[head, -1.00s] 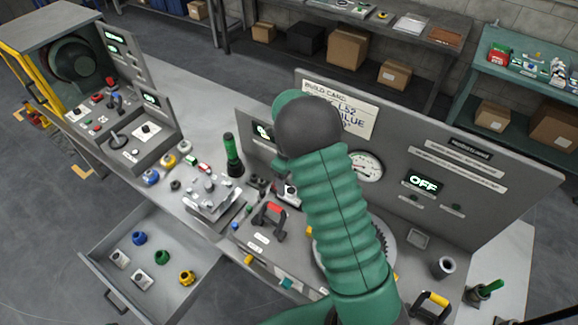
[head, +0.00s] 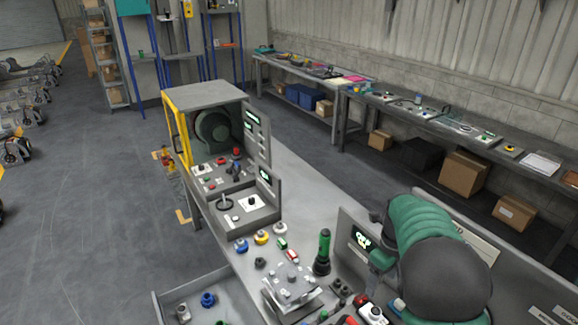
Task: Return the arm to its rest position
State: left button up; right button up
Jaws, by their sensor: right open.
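My right arm (head: 435,250), with green ribbed sleeve and dark rounded joint, stands at the lower right in the head view. It is over the workbench, in front of the upright panel (head: 350,227). The arm covers much of its own gripper, and the fingertips cannot be made out clearly. I see nothing held in it. My left gripper is not in view.
A grey machine with a yellow frame (head: 178,130) stands at the bench's far end. A green-topped upright tool (head: 323,252) and a tilted metal fixture (head: 292,288) are left of my arm. An open drawer (head: 160,306) juts out lower left.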

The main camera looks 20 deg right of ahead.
jog(key=s+a+f+n+t+b, duration=0.1)
jog(key=s+a+f+n, duration=0.2)
jog(key=a+n, duration=0.3)
jog(key=s+a+f+n+b, duration=0.2)
jog(key=s+a+n, duration=0.3)
jog(key=n, duration=1)
jog(key=s+a+f+n+t+b, duration=0.1)
jog(key=s+a+f+n, duration=0.3)
jog(key=a+n, duration=0.4)
jog(key=s+n+b, duration=0.1)
jog(key=n, duration=0.2)
jog(key=shift+f+t, duration=0.2)
jog(key=shift+t, duration=0.1)
jog(key=shift+d, duration=0.2)
jog(key=shift+a, duration=0.1)
jog(key=shift+r, duration=0.1)
